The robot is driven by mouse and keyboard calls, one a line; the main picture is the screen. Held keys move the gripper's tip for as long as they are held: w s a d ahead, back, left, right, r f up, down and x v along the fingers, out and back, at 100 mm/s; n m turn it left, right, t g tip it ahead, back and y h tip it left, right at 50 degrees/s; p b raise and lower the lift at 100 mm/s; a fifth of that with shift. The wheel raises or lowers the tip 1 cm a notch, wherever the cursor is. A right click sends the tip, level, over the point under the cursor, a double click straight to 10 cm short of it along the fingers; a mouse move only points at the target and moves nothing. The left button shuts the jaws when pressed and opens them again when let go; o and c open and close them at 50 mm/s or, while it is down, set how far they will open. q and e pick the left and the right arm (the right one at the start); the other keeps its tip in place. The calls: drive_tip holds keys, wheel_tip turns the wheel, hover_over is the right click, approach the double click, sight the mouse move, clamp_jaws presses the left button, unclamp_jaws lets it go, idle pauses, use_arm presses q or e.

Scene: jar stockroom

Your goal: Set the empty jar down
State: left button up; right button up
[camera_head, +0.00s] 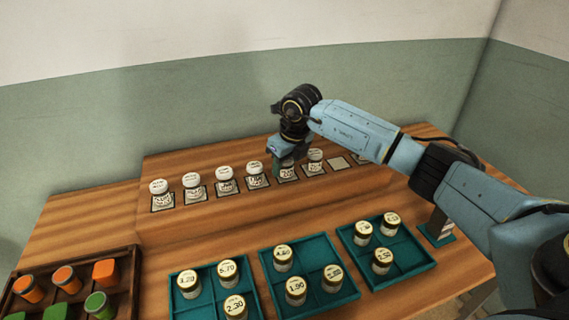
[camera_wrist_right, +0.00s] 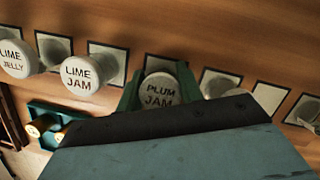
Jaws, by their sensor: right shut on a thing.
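My right gripper (camera_head: 283,160) reaches down over the row of white-lidded jars at the back of the table. In the right wrist view its green fingers (camera_wrist_right: 158,88) are shut on the sides of a jar whose white lid reads PLUM JAM (camera_wrist_right: 160,91). The jar's body is mostly hidden, and I cannot tell whether it is empty. It is over or on a dark-bordered label square (camera_wrist_right: 160,64); I cannot tell whether its base touches. My left gripper is not in view.
A white-lidded jar (camera_head: 315,160) stands close right of the gripper, another (camera_head: 255,172) to its left. A bare square (camera_head: 340,163) lies further right. Teal trays (camera_head: 262,262) of gold-lidded jars and a brown crate (camera_head: 134,262) of orange and green items stand in front.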

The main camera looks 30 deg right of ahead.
drive_tip(key=shift+f, duration=0.2)
drive_tip(key=o, duration=1)
drive_tip(key=shift+r, duration=0.15)
drive_tip(key=v, duration=1.2)
drive_tip(key=shift+r, duration=0.1)
